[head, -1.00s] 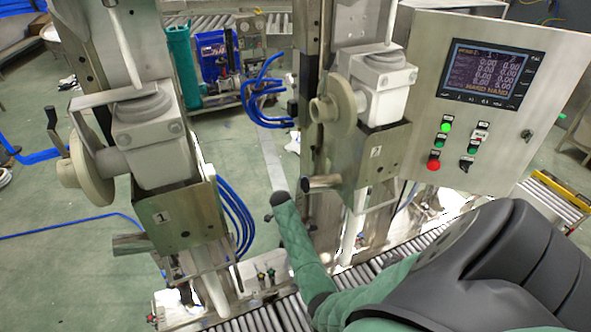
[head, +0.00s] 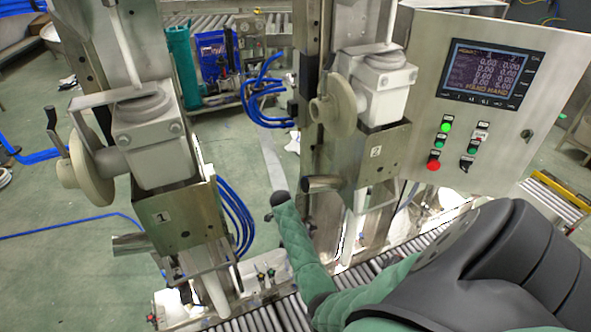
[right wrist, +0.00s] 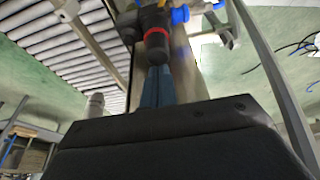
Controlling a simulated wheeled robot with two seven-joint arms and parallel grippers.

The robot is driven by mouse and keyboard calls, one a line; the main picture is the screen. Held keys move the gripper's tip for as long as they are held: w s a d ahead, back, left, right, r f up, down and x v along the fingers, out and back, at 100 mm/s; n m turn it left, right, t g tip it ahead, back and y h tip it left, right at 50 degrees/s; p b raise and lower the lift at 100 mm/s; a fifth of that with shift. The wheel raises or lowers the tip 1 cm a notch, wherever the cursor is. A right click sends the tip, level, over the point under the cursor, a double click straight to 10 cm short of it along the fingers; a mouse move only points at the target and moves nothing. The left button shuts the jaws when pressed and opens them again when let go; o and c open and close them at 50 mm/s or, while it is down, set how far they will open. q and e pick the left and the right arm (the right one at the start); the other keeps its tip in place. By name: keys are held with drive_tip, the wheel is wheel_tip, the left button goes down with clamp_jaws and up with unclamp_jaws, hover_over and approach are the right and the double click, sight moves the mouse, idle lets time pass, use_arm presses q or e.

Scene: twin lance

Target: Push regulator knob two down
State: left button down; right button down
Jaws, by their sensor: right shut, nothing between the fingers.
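In the right wrist view a dark knob with a red ring (right wrist: 157,38) stands just beyond my right gripper (right wrist: 160,72). The gripper's narrow bluish fingers look shut and empty, pointing at the knob. I cannot tell whether they touch it. In the head view small dark knobs (head: 265,274) sit on the machine's low base, left of my green-sleeved right arm. I cannot tell which of them is knob two. The right fingers are not clear in the head view. My left gripper is in neither current view.
Filling head 1 (head: 150,140) and head 2 (head: 370,95) stand over a roller conveyor (head: 262,318). A control panel (head: 480,100) is at right. In the right wrist view a blue fitting (right wrist: 180,15) is beside the knob. Blue hoses (head: 236,215) hang behind head 1.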

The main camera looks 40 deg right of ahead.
drive_tip(key=shift+f+b, duration=0.65)
drive_tip(key=shift+f, duration=0.4)
drive_tip(key=shift+r, duration=0.1)
drive_tip(key=shift+r+p, duration=0.85)
drive_tip(key=shift+r, duration=0.05)
drive_tip(key=shift+r+p, duration=0.7)
drive_tip(key=shift+r, duration=0.1)
drive_tip(key=shift+r+p, duration=0.8)
drive_tip(key=shift+r, duration=0.5)
